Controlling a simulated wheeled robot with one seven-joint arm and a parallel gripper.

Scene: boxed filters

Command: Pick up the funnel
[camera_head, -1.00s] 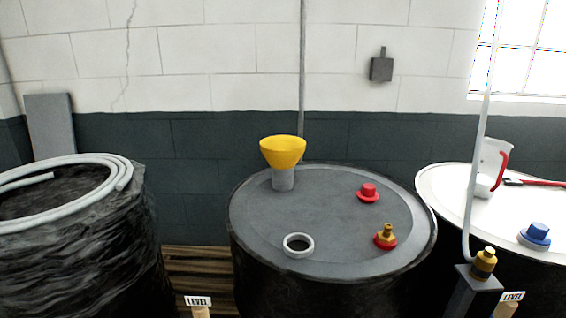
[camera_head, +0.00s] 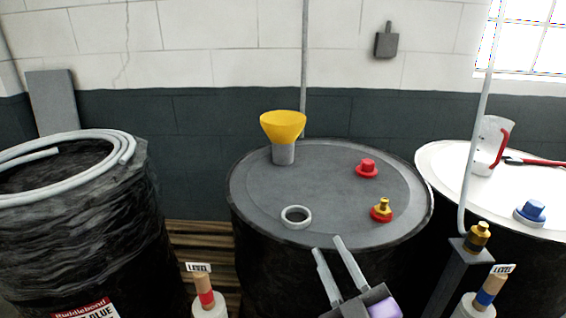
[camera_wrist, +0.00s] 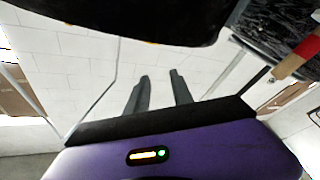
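The yellow funnel (camera_head: 283,125) stands upright in a grey cylindrical holder (camera_head: 284,154) at the back left of the middle drum's grey lid (camera_head: 330,190). Its lower part is hidden inside the holder. My gripper (camera_head: 328,244) is at the front edge of that drum, below and to the right of the funnel in the head view. Its two fingers are apart with nothing between them. In the wrist view my gripper (camera_wrist: 158,80) also shows open and empty, and the funnel is not seen there.
A white ring (camera_head: 296,217), a red cap (camera_head: 367,168) and a red-and-brass fitting (camera_head: 382,210) sit on the lid. A thin pipe (camera_head: 304,70) rises behind the funnel. A black wrapped drum (camera_head: 90,230) stands left; a white-topped drum (camera_head: 460,185) with a jug stands right.

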